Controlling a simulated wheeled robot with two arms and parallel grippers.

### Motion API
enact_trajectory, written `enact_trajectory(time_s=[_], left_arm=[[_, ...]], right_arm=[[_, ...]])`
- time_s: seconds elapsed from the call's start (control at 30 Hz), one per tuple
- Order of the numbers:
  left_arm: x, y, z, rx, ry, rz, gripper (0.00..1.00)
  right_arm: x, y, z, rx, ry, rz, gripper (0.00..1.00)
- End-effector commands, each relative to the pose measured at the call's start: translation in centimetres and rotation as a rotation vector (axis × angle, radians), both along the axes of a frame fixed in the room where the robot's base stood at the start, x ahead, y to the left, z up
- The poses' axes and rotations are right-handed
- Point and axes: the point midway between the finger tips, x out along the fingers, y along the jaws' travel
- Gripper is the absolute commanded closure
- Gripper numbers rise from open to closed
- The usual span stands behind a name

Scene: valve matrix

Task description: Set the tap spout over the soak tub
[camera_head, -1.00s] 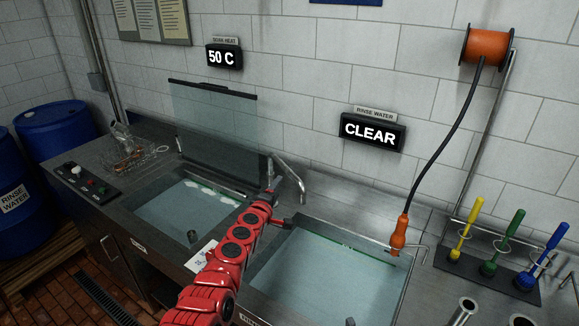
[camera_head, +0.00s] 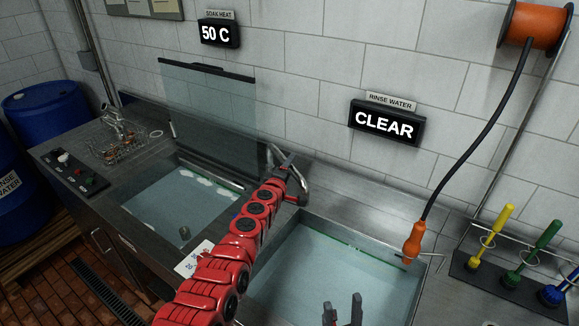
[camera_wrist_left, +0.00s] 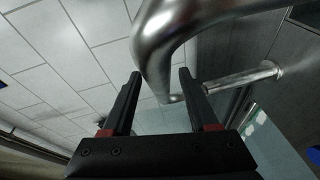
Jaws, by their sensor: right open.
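The metal tap spout (camera_head: 304,180) sits between the two tubs, near the back, with its bend close to the left rim of the rinse tub. The soak tub (camera_head: 130,205), under the 50 C sign, is left of it. My left gripper (camera_head: 285,162) is at the spout, partly covering it. In the left wrist view, the fingers of my left gripper (camera_wrist_left: 160,85) are apart, and the spout pipe (camera_wrist_left: 160,45) passes close to their tips; contact cannot be told. My right gripper (camera_head: 343,310) is open and empty over the front of the rinse tub.
The rinse tub (camera_head: 252,290) holds clear water. A raised glass lid (camera_head: 205,110) stands behind the soak tub. An orange sprayer (camera_head: 413,240) hangs on a hose at the right. A wire basket (camera_head: 115,148) stands left. Coloured brushes (camera_head: 540,245) stand far right.

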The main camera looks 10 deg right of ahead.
Motion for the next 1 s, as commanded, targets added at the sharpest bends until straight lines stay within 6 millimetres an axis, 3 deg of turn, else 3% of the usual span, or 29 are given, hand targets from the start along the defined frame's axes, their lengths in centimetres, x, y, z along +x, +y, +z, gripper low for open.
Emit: enact_trajectory(time_s=[0.03, 0.3, 0.37, 1.0], left_arm=[[0.01, 0.01, 0.0, 0.0, 0.0, 0.0, 0.44], [0.01, 0.02, -0.02, 0.0, 0.0, 0.0, 0.93], [0.01, 0.02, -0.03, 0.0, 0.0, 0.0, 1.0], [0.0, 0.04, -0.08, 0.001, 0.001, 0.001, 1.0]], right_arm=[[0.0, 0.0, 0.0, 0.0, 0.0, 0.0, 0.5], [0.0, 0.0, 0.0, 0.0, 0.0, 0.0, 0.5], [0.0, 0.0, 0.01, 0.0, 0.0, 0.0, 0.5], [0.0, 0.0, 0.0, 0.0, 0.0, 0.0, 0.5]])
